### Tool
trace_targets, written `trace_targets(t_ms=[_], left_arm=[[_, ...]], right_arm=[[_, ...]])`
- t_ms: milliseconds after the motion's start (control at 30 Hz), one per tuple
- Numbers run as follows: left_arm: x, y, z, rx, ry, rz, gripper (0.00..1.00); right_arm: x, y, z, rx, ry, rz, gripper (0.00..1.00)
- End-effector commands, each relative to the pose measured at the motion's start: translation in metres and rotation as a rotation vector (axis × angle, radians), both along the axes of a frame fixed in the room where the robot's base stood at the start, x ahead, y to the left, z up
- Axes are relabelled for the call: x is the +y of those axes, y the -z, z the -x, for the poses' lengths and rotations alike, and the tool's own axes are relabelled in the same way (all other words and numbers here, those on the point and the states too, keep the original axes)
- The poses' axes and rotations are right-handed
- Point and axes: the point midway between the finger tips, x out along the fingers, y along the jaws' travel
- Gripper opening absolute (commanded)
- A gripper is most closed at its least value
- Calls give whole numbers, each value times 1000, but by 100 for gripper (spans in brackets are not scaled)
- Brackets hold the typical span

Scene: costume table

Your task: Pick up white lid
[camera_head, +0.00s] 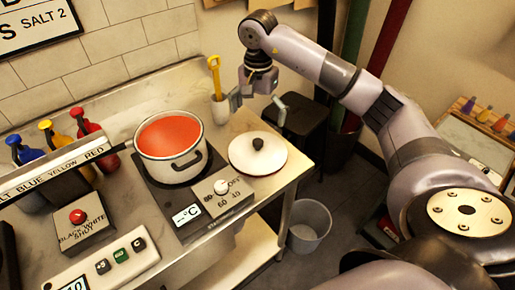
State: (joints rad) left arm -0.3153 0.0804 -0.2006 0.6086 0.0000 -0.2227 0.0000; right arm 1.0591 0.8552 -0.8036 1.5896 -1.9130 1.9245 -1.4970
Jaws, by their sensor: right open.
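The white lid (248,160) lies flat on the table, to the right of the pot. It is round, with a dark knob (258,144) on top and a thin reddish rim. My right gripper (256,104) hangs above and behind the lid, near the table's right edge. Its fingers are spread apart with nothing between them, and it does not touch the lid. My left gripper is not in view.
A white pot (190,168) of red liquid stands on a dark hot plate (165,200) left of the lid. A small cup with a yellow tool (215,78) stands behind the lid. A grey bin (309,222) is on the floor.

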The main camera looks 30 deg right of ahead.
Motion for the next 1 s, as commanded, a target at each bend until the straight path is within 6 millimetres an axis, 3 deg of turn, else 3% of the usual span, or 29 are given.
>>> trace_targets(t_ms=[200,433,633,800,1000], left_arm=[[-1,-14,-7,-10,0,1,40],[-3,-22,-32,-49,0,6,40],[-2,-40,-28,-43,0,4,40],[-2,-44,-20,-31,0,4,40],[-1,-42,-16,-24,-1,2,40]], right_arm=[[0,39,1,4,1,0,100],[1,55,1,1,0,0,100],[5,79,8,4,-1,-2,100],[4,100,6,0,0,-1,100],[4,104,6,-2,0,-1,100]])
